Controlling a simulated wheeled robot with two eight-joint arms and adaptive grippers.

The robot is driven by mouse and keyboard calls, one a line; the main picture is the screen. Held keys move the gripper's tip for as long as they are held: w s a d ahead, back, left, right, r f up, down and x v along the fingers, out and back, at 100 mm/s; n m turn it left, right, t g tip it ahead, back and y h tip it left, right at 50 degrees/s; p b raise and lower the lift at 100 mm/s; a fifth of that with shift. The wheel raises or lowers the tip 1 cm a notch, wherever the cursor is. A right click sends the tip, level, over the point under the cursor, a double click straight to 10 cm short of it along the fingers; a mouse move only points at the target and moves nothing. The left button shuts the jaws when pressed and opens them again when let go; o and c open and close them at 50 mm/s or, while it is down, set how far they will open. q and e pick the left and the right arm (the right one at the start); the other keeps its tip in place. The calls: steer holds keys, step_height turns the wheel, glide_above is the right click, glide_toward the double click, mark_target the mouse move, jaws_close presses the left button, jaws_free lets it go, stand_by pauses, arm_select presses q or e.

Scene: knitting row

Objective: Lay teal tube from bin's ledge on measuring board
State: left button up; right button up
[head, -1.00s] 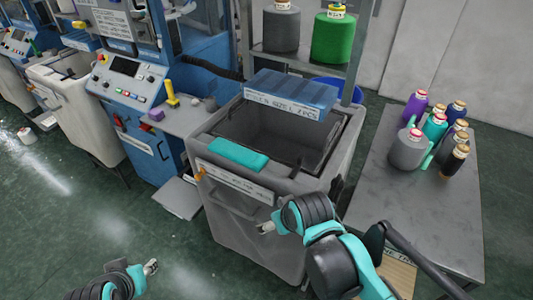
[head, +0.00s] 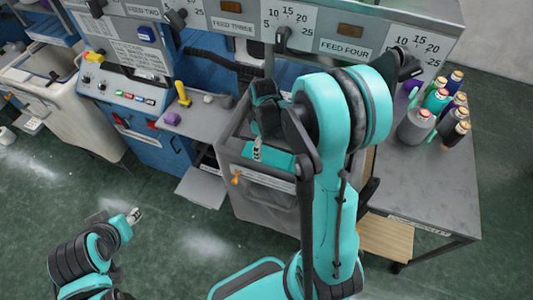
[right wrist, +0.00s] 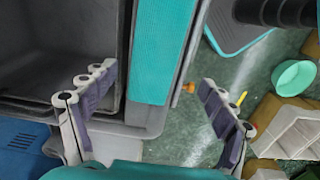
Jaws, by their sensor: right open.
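The teal tube (head: 279,161) lies along the front ledge of the grey bin (head: 262,205). In the right wrist view the tube (right wrist: 160,55) runs between my two spread fingers. My right gripper (head: 257,152) is over the ledge at the tube, open, with a finger on either side and a gap to each; it also shows in the right wrist view (right wrist: 153,105). My right arm hides much of the bin. My left gripper (head: 134,215) hangs low at the left over the floor, away from the bin; its jaw opening is too small to tell. I cannot identify the measuring board with certainty.
A pale wooden board (head: 385,238) lies low beside the grey table (head: 425,190), which carries several yarn cones (head: 413,127). A blue machine (head: 150,135) stands left of the bin. A grey panel with feed labels (head: 345,46) crosses the top. The floor at lower left is clear.

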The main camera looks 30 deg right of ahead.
mark_target(266, 154)
steer(key=f, duration=0.3)
steer(key=d+f+b, duration=0.1)
steer(key=f, duration=0.1)
steer(key=shift+w+f, duration=0.15)
steer(key=shift+f, duration=0.1)
steer(key=c, duration=0.9)
